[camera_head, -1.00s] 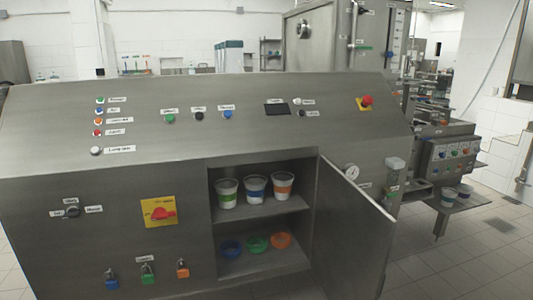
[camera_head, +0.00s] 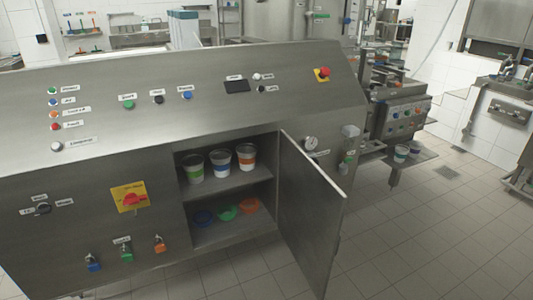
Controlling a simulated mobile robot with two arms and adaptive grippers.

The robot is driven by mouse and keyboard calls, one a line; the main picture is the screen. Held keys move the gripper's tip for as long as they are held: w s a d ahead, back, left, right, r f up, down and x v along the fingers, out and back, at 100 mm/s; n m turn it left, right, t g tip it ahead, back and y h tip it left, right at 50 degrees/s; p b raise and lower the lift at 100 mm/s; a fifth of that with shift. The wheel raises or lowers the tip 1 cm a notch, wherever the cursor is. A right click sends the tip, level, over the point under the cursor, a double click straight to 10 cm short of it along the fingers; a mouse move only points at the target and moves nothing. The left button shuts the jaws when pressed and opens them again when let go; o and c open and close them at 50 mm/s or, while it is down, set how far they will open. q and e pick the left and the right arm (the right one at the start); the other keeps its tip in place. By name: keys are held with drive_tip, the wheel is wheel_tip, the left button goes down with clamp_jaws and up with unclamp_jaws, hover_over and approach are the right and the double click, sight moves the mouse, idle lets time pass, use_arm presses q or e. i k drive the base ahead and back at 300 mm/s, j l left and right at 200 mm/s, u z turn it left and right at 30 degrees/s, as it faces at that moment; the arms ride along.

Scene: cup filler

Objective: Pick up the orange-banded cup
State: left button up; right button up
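The orange-banded cup (camera_head: 246,157) stands upright on the upper shelf of the open cabinet, at the right end of a row. A blue-banded cup (camera_head: 220,163) stands in the middle and a green-banded cup (camera_head: 193,168) at the left. Neither of my grippers shows in the head view.
The cabinet door (camera_head: 310,205) stands open to the right of the cups and juts toward me. Blue, green and orange lids or rings (camera_head: 228,213) lie on the lower shelf (camera_head: 240,235). Tiled floor (camera_head: 430,235) is clear at the right.

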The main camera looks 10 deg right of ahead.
sight(247, 152)
drive_tip(key=i+l+u, duration=0.2)
drive_tip(key=l, duration=0.35)
drive_tip(key=i+l+u, duration=0.2)
drive_tip(key=l, duration=0.35)
drive_tip(key=i+l+u, duration=0.25)
drive_tip(key=l, duration=0.3)
drive_tip(key=l+u, duration=0.2)
drive_tip(key=l, duration=0.4)
drive_tip(key=l+u, duration=0.2)
drive_tip(key=l, duration=0.4)
drive_tip(key=i, duration=0.05)
